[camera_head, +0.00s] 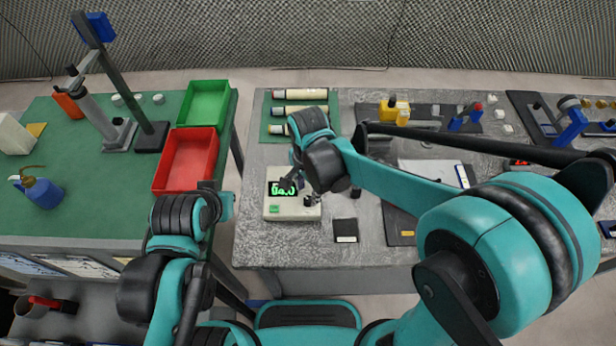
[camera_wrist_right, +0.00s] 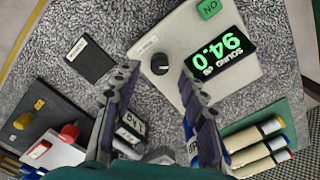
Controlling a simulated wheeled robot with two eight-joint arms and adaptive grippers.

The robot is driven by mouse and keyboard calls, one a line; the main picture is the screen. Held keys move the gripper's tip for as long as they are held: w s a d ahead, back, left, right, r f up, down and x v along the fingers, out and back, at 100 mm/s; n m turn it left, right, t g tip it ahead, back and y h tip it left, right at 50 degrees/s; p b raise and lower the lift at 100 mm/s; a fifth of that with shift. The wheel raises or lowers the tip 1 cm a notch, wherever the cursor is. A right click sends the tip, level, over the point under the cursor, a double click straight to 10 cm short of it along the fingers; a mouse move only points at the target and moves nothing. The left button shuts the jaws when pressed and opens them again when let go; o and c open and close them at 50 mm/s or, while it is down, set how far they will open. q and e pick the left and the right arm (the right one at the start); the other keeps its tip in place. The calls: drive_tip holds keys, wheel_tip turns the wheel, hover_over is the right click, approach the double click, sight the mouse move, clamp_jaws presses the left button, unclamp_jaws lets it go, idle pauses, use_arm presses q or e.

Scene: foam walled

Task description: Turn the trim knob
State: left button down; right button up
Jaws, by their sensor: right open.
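The white instrument box (camera_head: 291,213) sits on the grey bench in the head view, with a lit green display (camera_head: 283,188). In the right wrist view, the box (camera_wrist_right: 185,30) shows a display (camera_wrist_right: 222,50) that appears upside down and reads about 94.0. A round black knob (camera_wrist_right: 160,64) stands on the box's face near one edge. My right gripper (camera_wrist_right: 158,80) is open, its two fingers on either side of the knob in the picture; contact is not visible. In the head view, my right arm partly covers the box.
A small black pad (camera_head: 346,230) lies right of the box. A green mat with several cylinders (camera_head: 300,94) is behind it. Black trays with yellow and blue parts stand at the back right. Red (camera_head: 187,160) and green (camera_head: 204,102) bins stand on the left table.

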sight(308, 199)
wheel_tip(308, 199, up, 9)
idle(0.7)
drive_tip(key=s+d+n+t, duration=0.3)
drive_tip(key=d+n, duration=0.2)
drive_tip(key=d, duration=0.3)
drive_tip(key=s+d+f+n+t+b, duration=0.1)
drive_tip(key=s+d+n+t, duration=0.3)
drive_tip(key=d, duration=0.5)
drive_tip(key=shift+d+n, duration=0.25)
drive_tip(key=shift+n, duration=0.35)
